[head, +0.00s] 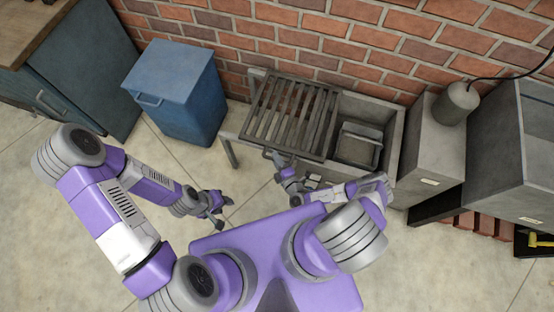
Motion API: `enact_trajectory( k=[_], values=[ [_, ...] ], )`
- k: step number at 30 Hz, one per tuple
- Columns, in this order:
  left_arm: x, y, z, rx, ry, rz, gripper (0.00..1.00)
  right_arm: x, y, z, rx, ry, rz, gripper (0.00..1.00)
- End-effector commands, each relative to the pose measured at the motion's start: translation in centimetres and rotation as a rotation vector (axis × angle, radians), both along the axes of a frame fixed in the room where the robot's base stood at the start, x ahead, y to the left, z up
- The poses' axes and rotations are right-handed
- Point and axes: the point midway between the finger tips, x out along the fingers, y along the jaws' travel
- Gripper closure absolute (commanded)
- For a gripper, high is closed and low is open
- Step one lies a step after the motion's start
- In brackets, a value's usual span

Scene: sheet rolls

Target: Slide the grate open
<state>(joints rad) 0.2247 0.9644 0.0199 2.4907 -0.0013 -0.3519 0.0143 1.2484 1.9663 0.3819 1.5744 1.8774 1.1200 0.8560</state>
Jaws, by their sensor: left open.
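The grate (291,118) is a dark metal frame with several parallel slats. It covers the left part of a grey trough (393,140) against the brick wall. The right part of the trough is uncovered and shows a small grey tray or basket (358,149) inside. My left gripper (222,211) is open and empty over the floor, left of and in front of the trough.
A blue lidded bin (178,90) stands left of the trough. A teal cabinet (80,75) is at the far left. Grey cabinets stand on the right, one with a cylindrical container (456,103) and a black cable on it. The tiled floor at the left is clear.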

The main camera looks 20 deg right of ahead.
Motion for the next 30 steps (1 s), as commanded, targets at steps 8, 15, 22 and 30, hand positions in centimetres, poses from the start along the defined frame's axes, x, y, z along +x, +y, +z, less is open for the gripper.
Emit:
enact_trajectory(
  k=[8, 15, 22, 30],
  values=[
    [0.0, 0.0, 0.0, 0.000, 0.000, 0.000, 0.57, 0.0, 0.1, 0.0, 0.000, 0.000, 0.003, 0.58],
    [0.0, 0.0, 0.2, 0.000, 0.000, 0.000, 0.57, -0.5, -0.1, 0.1, 0.000, 0.001, 0.001, 0.58],
    [0.0, 0.0, 1.3, 0.000, 0.000, 0.000, 0.57, -4.0, -0.7, 0.8, 0.001, 0.002, 0.000, 0.58],
    [0.0, 0.0, 1.9, 0.000, 0.000, 0.000, 0.57, -7.2, -1.1, 1.1, 0.001, 0.000, 0.002, 0.58]
  ],
)
